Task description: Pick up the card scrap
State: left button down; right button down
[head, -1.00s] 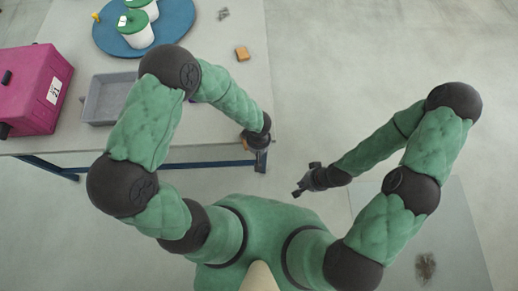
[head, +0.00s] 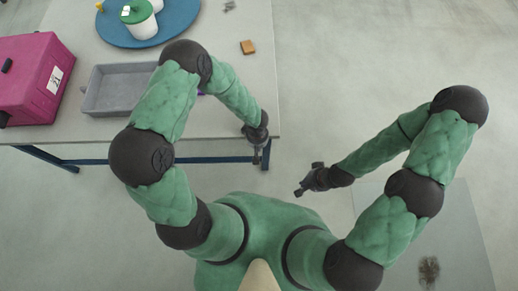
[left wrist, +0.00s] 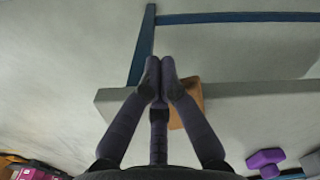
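The card scrap (left wrist: 188,102) is a flat brown piece at the table's edge in the left wrist view. Part of it lies on the top and part juts past the edge. My left gripper (left wrist: 160,72) has its fingertips together at the scrap's jutting end; one finger covers part of it. I cannot tell whether the scrap is pinched between them. In the head view the left gripper (head: 257,155) points down at the table's front edge, and I cannot make out the scrap there. My right gripper (head: 304,188) is away from the table; its fingers are too small to read.
The grey table (head: 225,125) holds a magenta box (head: 28,85), a grey tray (head: 112,100), a blue round mat (head: 180,28) with a green-lidded pot (head: 140,22), and an orange-brown block (head: 248,47). A purple object (left wrist: 265,160) shows in the left wrist view.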

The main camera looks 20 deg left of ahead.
pick_arm(q)
jog(key=shift+w+a+b, duration=0.45)
jog(key=shift+w+a, duration=0.3)
jog(key=shift+w, duration=0.15)
